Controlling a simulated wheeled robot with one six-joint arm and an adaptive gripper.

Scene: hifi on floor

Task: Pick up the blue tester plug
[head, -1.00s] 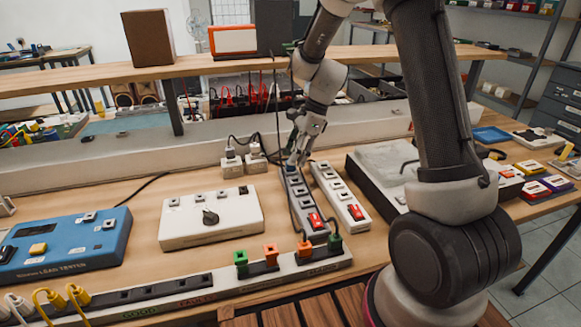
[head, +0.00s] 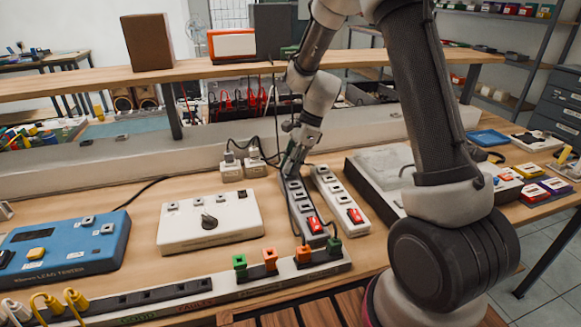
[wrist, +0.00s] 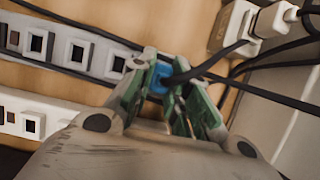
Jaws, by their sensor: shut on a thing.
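The blue tester plug (wrist: 160,76) shows in the wrist view between the green-padded fingertips of my gripper (wrist: 165,90). My gripper is shut on it. A black cord runs from the plug to the right. In the head view my gripper (head: 290,166) is at the far end of the grey power strip (head: 302,205), pointing down, and the plug cannot be made out there. The strip also shows in the wrist view (wrist: 70,48), just left of the plug. I cannot tell whether the plug still touches the strip.
A second strip with a red switch (head: 340,200) lies to the right. White adapters (head: 243,166) stand behind at left. A white box with a knob (head: 208,220), a blue lead tester (head: 65,245) and a front strip with colored plugs (head: 270,270) are around. A raised shelf (head: 230,66) spans the back.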

